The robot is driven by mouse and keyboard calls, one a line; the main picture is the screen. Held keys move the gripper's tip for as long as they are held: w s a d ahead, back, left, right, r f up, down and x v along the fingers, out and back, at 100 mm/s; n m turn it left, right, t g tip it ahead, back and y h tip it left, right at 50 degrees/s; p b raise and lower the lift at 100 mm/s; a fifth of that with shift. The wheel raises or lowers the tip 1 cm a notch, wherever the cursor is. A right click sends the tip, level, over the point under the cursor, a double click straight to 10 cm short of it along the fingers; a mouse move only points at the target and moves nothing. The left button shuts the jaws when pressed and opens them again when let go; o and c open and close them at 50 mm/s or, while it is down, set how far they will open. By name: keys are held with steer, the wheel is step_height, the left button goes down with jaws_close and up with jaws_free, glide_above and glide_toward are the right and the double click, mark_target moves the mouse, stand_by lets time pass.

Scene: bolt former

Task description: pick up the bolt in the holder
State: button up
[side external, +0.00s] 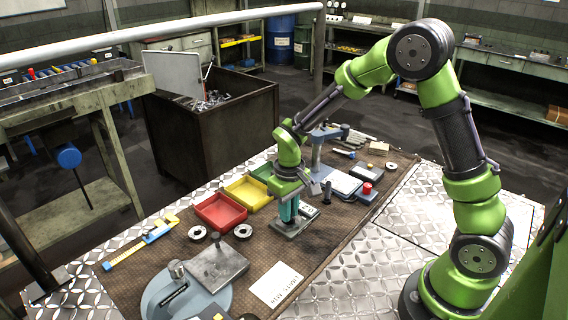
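My gripper (289,215) points straight down with teal fingers, low over a small grey metal holder plate (284,232) on the brown mat. The fingers look close together, but I cannot tell whether they are open or shut on something. No bolt can be made out between them; the fingers and wrist hide that part of the holder. A small dark upright piece (327,191), perhaps a bolt, stands just right of the gripper, apart from the fingers.
Red (220,212) and yellow (248,193) trays lie left of the gripper, with metal rings (243,231) in front. A scale (343,184) and red-button box (367,192) stand right. A grey-blue round device (187,293) and paper card (276,285) lie nearer.

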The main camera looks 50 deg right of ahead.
jaws_close()
